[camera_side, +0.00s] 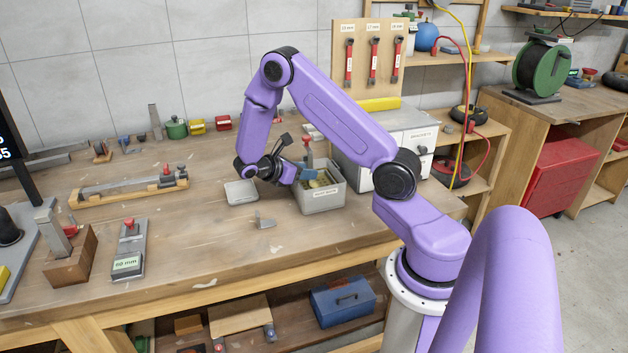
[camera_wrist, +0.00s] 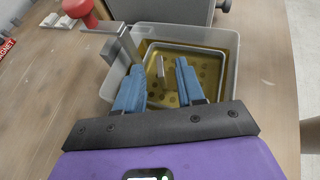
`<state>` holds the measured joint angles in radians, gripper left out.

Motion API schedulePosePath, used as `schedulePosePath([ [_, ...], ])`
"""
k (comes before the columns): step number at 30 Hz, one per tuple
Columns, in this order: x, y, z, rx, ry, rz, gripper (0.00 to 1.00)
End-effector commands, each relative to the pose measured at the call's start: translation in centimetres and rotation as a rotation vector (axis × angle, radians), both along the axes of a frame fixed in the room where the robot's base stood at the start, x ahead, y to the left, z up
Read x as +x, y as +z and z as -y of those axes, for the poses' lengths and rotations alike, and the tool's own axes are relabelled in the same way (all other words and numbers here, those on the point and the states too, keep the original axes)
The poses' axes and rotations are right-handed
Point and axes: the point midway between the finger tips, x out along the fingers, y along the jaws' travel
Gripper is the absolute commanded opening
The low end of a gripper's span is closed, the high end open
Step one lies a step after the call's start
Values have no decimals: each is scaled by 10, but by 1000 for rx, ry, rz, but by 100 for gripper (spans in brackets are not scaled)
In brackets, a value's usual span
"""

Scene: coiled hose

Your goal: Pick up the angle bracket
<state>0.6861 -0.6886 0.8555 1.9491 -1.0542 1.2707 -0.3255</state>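My gripper (camera_wrist: 160,90) is open, its two blue fingers pointing down into a grey tub (camera_wrist: 107,85). In the side view my gripper (camera_side: 308,174) is at the left part of the labelled tub (camera_side: 322,203). Between and just beyond the fingertips, a small pale upright metal piece (camera_wrist: 160,67) stands in the tub; it may be a leg of the angle bracket, but its full shape is unclear. Nothing is visibly held. A bent grey metal piece (camera_side: 264,221), also bracket-like, lies on the bench in front of the tub. I cannot tell which is the angle bracket.
A perforated metal basket (camera_wrist: 222,60) sits in yellowish contents in the tub. A red-knobbed metal piece (camera_wrist: 122,45) rises by the tub's left rim. A grey drawer cabinet (camera_side: 400,140) stands behind. A shallow tray (camera_side: 241,192) lies left. The front bench is mostly clear.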

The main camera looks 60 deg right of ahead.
Motion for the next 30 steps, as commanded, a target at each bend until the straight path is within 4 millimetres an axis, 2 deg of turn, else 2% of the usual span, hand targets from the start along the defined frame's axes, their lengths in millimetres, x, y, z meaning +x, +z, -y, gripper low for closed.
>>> schedulePosePath([
  [5,-6,-8,15,0,0,0,38],
  [13,-7,-9,16,0,2,1,38],
  [16,-7,-9,16,0,1,0,6],
  [17,-7,-9,16,0,1,0,0],
  [30,-7,-7,16,-1,0,1,0],
])
